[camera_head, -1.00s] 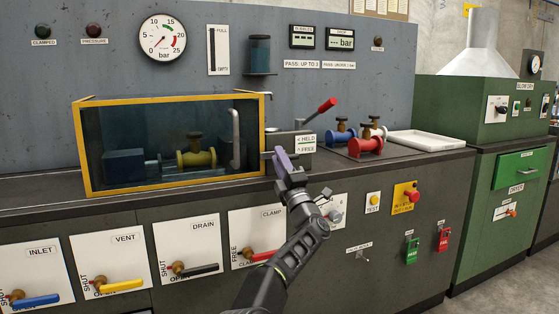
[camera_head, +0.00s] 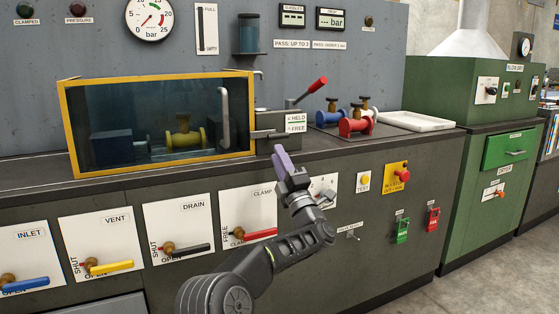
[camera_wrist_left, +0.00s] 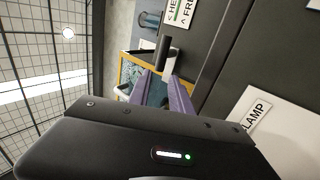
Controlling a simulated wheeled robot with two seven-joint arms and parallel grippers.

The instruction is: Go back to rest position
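My left gripper (camera_head: 281,160) is in front of the counter edge, below the held/free latch block (camera_head: 283,125). In the left wrist view its two purple fingers (camera_wrist_left: 160,88) stand apart with nothing between them. A dark handle (camera_wrist_left: 164,52) shows beyond the fingertips, apart from them. A yellow flanged spool (camera_head: 185,137) sits inside the yellow-framed tank (camera_head: 252,150). A red spool (camera_head: 357,126), a blue one (camera_head: 330,116) and a white one behind stand on the counter. My right gripper is not in view.
Coloured levers line the front panel: blue inlet (camera_head: 30,285), yellow vent (camera_head: 110,267), black drain (camera_head: 185,250) and red clamp (camera_head: 258,235). A red-tipped lever (camera_head: 316,86) rises behind the latch block. A white tray (camera_head: 415,122) lies right. The floor at right is clear.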

